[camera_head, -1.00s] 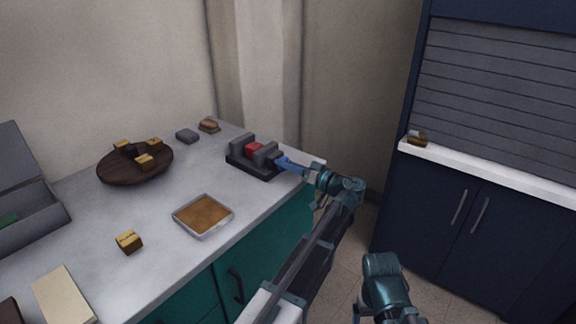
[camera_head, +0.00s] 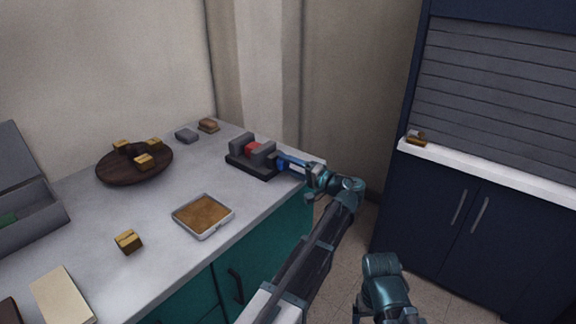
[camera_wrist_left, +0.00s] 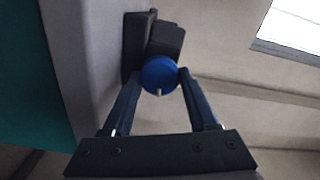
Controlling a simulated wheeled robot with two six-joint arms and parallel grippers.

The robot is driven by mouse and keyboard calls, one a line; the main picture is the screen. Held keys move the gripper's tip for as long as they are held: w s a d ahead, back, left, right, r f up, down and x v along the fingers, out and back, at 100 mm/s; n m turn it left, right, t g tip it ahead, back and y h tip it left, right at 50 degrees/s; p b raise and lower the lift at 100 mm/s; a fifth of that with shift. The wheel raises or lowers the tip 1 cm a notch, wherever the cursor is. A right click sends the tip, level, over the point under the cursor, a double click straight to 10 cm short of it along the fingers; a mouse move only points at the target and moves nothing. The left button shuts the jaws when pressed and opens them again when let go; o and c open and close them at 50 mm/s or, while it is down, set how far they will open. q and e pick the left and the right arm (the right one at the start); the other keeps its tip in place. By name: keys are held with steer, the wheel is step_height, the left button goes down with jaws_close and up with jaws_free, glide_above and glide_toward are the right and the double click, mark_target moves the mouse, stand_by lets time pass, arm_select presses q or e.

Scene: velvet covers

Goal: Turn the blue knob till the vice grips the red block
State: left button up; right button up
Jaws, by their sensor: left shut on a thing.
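The dark grey vice (camera_head: 249,167) stands at the far right corner of the counter. The red block (camera_head: 252,148) sits between its two jaws; I cannot tell whether the near jaw touches it. The blue knob (camera_head: 281,163) is on the vice's right end. In the left wrist view the knob (camera_wrist_left: 159,75) faces me as a round disc with a pale mark at its lower edge. My left gripper (camera_head: 290,163) is shut on the knob, one finger on each side. My right arm shows at the bottom, its gripper out of sight.
A metal tray (camera_head: 205,231) with a brown surface lies in front of the vice. A dark round board (camera_head: 107,172) with yellowish blocks, a loose yellowish block (camera_head: 128,242) and a grey box (camera_head: 40,215) are further left. Small blocks (camera_head: 187,135) lie behind.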

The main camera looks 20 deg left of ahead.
arm_select(q)
steer(key=shift+m, duration=0.3)
stand_by(0.4)
steer(key=o, duration=1.4)
steer(key=shift+c, duration=0.2)
